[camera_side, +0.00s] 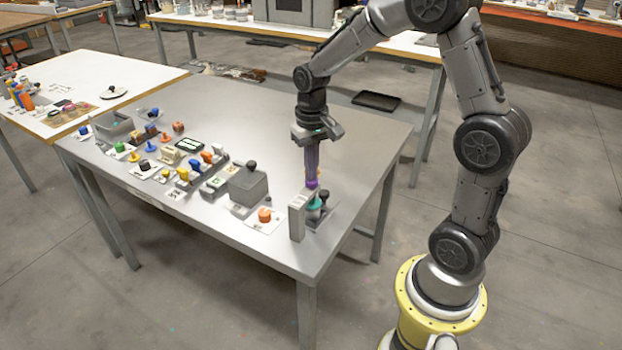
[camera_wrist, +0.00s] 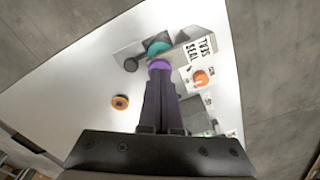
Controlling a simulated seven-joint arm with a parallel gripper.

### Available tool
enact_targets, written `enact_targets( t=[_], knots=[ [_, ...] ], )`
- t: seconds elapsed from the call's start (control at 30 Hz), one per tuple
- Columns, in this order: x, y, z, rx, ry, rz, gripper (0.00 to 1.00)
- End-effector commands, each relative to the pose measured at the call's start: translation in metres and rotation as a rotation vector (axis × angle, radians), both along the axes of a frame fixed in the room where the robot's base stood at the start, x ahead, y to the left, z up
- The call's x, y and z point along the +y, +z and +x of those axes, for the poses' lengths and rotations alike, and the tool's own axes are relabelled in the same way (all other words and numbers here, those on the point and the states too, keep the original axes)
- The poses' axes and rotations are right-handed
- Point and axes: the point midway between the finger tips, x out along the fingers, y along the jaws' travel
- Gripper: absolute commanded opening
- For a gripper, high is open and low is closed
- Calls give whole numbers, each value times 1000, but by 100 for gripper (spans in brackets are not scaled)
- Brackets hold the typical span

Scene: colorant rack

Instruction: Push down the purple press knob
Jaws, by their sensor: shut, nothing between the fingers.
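The purple press knob (camera_side: 312,184) is at the front right part of the metal table, in the colorant rack. It also shows in the wrist view (camera_wrist: 159,65), right at the tips of my fingers. My gripper (camera_side: 311,178) points straight down with its fingers shut and nothing between them. The fingertips (camera_wrist: 160,76) are over the purple knob and look to be at or touching its top; I cannot tell if they press it. The fingers hide part of the knob in the wrist view.
A teal knob (camera_side: 314,203) and a black knob (camera_side: 324,195) stand close beside the purple one. A grey upright block (camera_side: 298,217) is at their left. An orange knob (camera_side: 264,215) and a grey box (camera_side: 248,186) are further left. The table's back half is mostly clear.

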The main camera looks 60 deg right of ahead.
Motion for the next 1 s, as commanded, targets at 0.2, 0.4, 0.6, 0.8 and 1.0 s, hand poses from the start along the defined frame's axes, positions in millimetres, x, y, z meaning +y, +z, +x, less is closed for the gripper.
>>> enact_targets(
  t=[0.2,0.4,0.6,0.8,1.0],
  knots=[
    [0,-3,-1,5,0,2,0],
    [0,-1,-1,6,0,2,0],
    [0,9,-1,5,0,2,0],
    [0,18,-1,4,0,1,0],
    [0,19,-1,3,0,1,0]
  ],
)
